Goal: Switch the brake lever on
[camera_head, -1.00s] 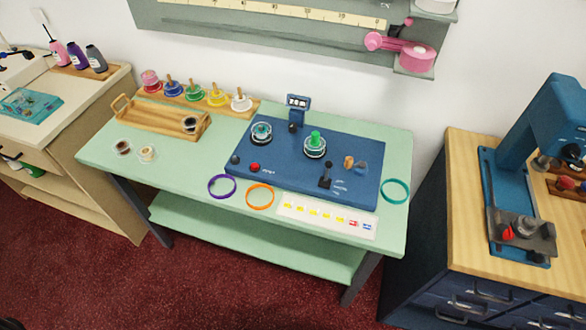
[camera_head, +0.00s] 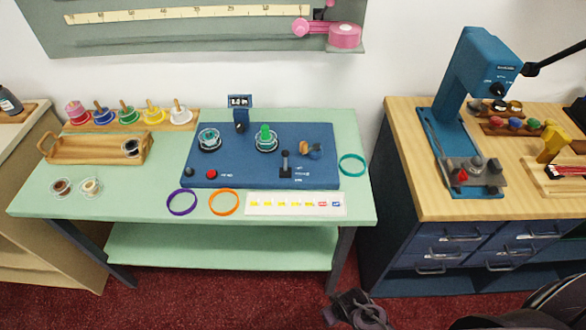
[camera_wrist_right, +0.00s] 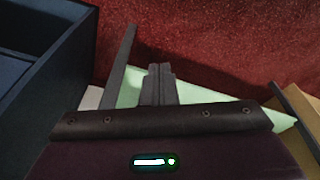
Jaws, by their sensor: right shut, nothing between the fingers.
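The blue winding unit (camera_head: 231,174) lies on the green table. A short black lever (camera_head: 285,162) stands roughly upright near the unit's front right, with small white markings beside it too small to read. I cannot read which is labelled brake. My right gripper (camera_head: 335,303) is low in front of the table, over the red carpet, well away from the unit. In the right wrist view its fingers (camera_wrist_right: 158,84) are together and empty, with the green table behind them. My left gripper is not in view.
Purple (camera_head: 182,202) and orange (camera_head: 224,202) rings and a swatch strip (camera_head: 296,204) lie along the table's front edge. A teal ring (camera_head: 352,165) lies right of the unit. The dark drawer cabinet (camera_head: 450,238) stands right of the table, across a narrow gap.

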